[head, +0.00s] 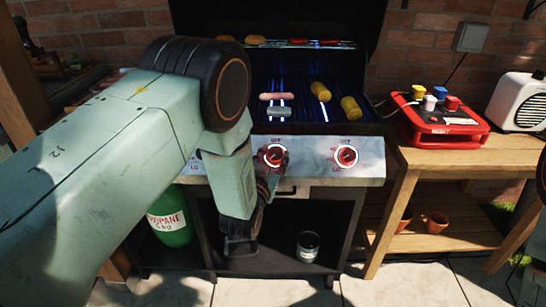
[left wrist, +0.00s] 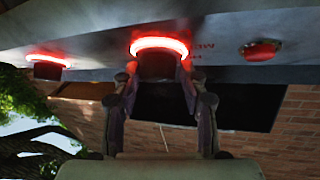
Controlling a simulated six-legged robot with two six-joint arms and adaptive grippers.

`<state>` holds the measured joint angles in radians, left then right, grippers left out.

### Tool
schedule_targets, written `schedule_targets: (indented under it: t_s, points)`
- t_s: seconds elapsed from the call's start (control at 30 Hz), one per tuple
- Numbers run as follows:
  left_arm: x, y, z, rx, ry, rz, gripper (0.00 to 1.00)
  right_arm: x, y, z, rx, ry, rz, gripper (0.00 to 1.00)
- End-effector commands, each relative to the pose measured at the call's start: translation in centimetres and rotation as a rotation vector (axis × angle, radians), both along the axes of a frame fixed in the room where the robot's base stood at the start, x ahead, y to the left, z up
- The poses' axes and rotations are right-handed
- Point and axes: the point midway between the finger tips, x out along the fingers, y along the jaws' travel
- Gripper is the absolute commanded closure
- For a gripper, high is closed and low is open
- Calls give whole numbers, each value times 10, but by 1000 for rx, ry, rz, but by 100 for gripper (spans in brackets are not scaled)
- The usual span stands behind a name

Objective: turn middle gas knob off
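The grill's front panel carries the middle gas knob (head: 274,155), red with a lit ring, and the right knob (head: 346,156), also with a lit ring. The left knob is hidden behind my left arm in the head view. My left gripper (head: 266,178) is at the middle knob, coming from below and in front. In the left wrist view its fingers (left wrist: 158,75) lean inward on both sides of the middle knob (left wrist: 158,64), which has a glowing red ring. One neighbouring knob (left wrist: 48,64) glows there; the other (left wrist: 262,50) shows no lit ring. My right gripper is out of view.
Sausages (head: 280,97) and corn (head: 351,108) lie on the grate under the open lid. A glass (head: 308,246) stands on the shelf below. A green propane bottle (head: 170,222) is at lower left. A wooden side table (head: 410,160) with a red box (head: 440,118) stands right.

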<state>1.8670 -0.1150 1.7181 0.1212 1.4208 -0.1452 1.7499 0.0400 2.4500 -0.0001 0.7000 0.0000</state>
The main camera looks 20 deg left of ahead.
Motion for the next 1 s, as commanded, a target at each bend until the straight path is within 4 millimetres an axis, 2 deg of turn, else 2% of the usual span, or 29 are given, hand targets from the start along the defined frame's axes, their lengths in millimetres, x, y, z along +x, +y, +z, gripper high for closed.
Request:
schedule_targets:
  t_s: [0.07, 0.4, 0.73, 1.0]
  points:
    - [0, 0, 0, 0, 0, 0, 66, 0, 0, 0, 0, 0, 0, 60]
    - [0, 0, 0, 0, 0, 0, 95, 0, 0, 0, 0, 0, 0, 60]
    - [0, 2, 1, 37, 10, -38, 95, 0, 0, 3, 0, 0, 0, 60]
    - [0, 5, 4, 165, 46, -170, 95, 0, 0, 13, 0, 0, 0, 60]
